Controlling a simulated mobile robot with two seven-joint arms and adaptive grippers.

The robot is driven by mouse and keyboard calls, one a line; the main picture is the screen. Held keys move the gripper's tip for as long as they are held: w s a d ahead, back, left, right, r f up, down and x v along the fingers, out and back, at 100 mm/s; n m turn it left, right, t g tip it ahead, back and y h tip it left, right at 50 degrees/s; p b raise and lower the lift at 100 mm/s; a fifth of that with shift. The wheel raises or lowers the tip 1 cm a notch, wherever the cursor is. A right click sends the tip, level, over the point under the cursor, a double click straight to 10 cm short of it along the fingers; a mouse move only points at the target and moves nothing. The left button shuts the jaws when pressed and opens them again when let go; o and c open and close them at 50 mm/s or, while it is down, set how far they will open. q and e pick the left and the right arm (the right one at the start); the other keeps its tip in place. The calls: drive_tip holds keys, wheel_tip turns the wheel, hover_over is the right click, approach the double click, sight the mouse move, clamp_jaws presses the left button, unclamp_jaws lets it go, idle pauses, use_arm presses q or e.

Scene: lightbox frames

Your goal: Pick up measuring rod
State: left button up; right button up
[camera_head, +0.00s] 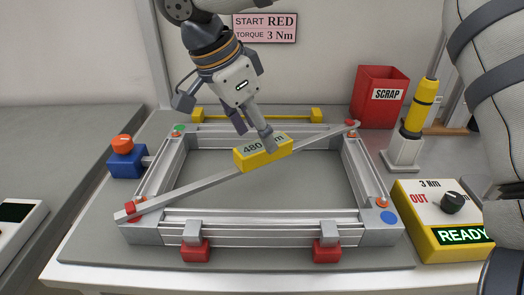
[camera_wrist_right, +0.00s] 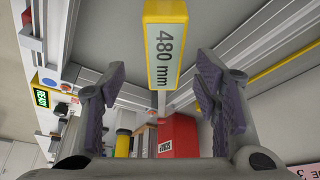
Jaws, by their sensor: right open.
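The measuring rod (camera_head: 200,188) is a long grey bar lying diagonally across a rectangular aluminium frame (camera_head: 270,228), from the near left corner to the far right corner. It has red marks at its ends and a yellow block (camera_head: 246,160) with a "480 mm" display in its middle. My right gripper (camera_head: 228,120) is open and empty above the rod, with one finger overlapping the block in the head view. In the right wrist view the display block (camera_wrist_right: 163,50) shows ahead between the spread fingers (camera_wrist_right: 155,85), apart from both. My left gripper is out of view.
Red clamps (camera_head: 195,250) grip the frame's near side. A blue block with an orange knob (camera_head: 125,160) stands left. At right are a red scrap bin (camera_head: 379,98), a yellow-handled tool (camera_head: 420,105) on a stand and a yellow box (camera_head: 440,215) reading "READY".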

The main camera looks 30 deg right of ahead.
sight(263, 148)
drive_tip(key=x, duration=0.5)
drive_tip(key=shift+w+f, duration=0.2)
drive_tip(key=shift+f, duration=0.15)
clamp_jaws()
drive_tip(key=shift+r, duration=0.1)
